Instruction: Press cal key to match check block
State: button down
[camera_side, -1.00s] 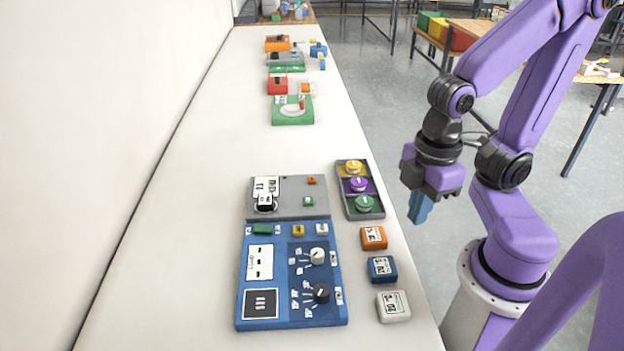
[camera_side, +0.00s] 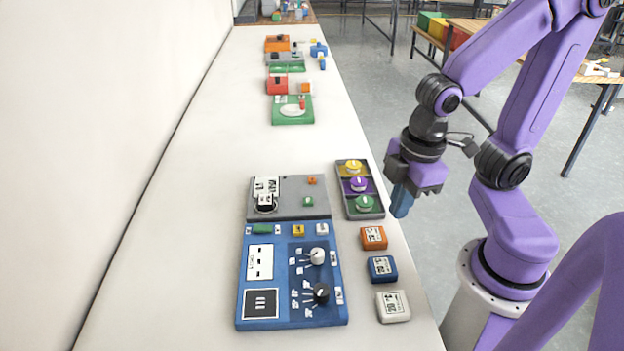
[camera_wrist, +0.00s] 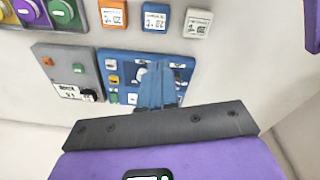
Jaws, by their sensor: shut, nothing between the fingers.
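My gripper (camera_side: 401,212) has blue fingers shut and empty. In the side view it hangs at the table's right edge, beside the grey tray of knobs. A blue panel (camera_side: 277,318) on the table has a green key (camera_side: 262,229), a yellow key (camera_side: 298,230) and a white key (camera_side: 321,229) along its far edge. Three labelled blocks stand right of it: orange (camera_side: 373,237), blue (camera_side: 381,269) and white (camera_side: 393,306). Their print is too small to read surely. I cannot tell which key or block is the cal key or check block. In the wrist view my fingers (camera_wrist: 156,70) hide part of the panel.
A grey unit (camera_side: 290,202) with orange and green buttons adjoins the panel's far side. The tray (camera_side: 371,214) holds yellow, purple and green knobs. Red, green and orange devices (camera_side: 293,116) stand farther back. The table's left side is clear.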

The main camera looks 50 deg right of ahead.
jog(key=w+t, duration=0.2)
jog(key=w, duration=0.8)
jog(key=n+t+y, duration=0.2)
jog(key=t+y, duration=0.2)
jog(key=t, duration=0.1)
send_over(315, 180)
jog(key=shift+f, duration=2.25)
jog(key=shift+f, duration=0.15)
jog(key=shift+f, duration=4.25)
jog(key=shift+f, duration=0.1)
jog(key=shift+f, duration=0.35)
